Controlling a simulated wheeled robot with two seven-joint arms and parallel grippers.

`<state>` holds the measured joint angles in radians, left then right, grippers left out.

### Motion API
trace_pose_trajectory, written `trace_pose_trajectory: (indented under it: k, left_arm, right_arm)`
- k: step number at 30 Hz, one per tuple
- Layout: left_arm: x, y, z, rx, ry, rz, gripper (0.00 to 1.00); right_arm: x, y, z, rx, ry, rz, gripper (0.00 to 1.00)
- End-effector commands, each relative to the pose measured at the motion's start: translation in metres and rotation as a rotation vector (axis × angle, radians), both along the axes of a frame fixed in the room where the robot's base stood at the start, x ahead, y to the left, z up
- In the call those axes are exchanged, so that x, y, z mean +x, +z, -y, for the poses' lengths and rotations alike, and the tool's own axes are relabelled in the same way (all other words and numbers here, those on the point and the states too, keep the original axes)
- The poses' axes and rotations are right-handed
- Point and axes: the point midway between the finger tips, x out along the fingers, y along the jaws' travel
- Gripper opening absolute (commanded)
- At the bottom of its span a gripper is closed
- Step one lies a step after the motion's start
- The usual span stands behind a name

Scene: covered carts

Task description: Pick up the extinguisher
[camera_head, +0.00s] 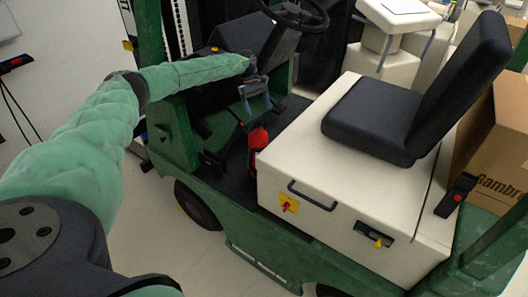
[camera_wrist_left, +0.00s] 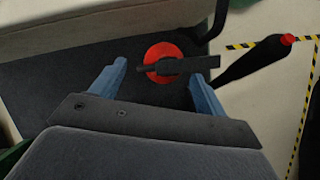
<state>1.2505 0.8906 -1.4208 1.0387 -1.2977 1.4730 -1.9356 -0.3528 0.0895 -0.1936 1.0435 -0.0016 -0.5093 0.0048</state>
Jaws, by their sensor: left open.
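A red extinguisher (camera_head: 258,139) stands in the footwell of the green forklift, against the front of the white seat base. In the left wrist view the red extinguisher (camera_wrist_left: 163,60) shows from above, with a dark handle across its top. My left gripper (camera_head: 255,97) is open and above the extinguisher in the head view. In the left wrist view its two blue-grey fingers (camera_wrist_left: 160,85) are apart, with the extinguisher's top showing between and beyond them. I cannot tell whether they touch it. My right gripper is not in view.
The steering wheel (camera_head: 297,11) is beyond the gripper. The white seat base (camera_head: 320,150) and black seat (camera_head: 375,118) stand to the right. A cardboard box (camera_head: 497,140) is behind the seat. Light floor (camera_head: 175,250) lies open in front of the forklift.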

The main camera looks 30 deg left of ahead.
Motion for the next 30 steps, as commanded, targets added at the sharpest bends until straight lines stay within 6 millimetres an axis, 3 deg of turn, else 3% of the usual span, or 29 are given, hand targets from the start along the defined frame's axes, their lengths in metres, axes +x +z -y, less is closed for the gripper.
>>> trace_pose_trajectory:
  k: [1,6,17,30]
  left_arm:
    - [-0.004,-0.011,-0.007,0.012,-0.023,-0.015,0.75]
    - [-0.011,-0.014,-0.016,0.026,-0.056,-0.036,0.75]
    - [-0.016,-0.036,-0.008,0.027,-0.057,-0.037,0.75]
    - [-0.024,-0.076,0.007,0.026,-0.057,-0.038,0.75]
  right_arm:
    - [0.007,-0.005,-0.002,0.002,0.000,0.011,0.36]
    - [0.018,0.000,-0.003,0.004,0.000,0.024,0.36]
    - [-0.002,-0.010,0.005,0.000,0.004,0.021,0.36]
    - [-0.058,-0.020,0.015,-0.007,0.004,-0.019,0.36]
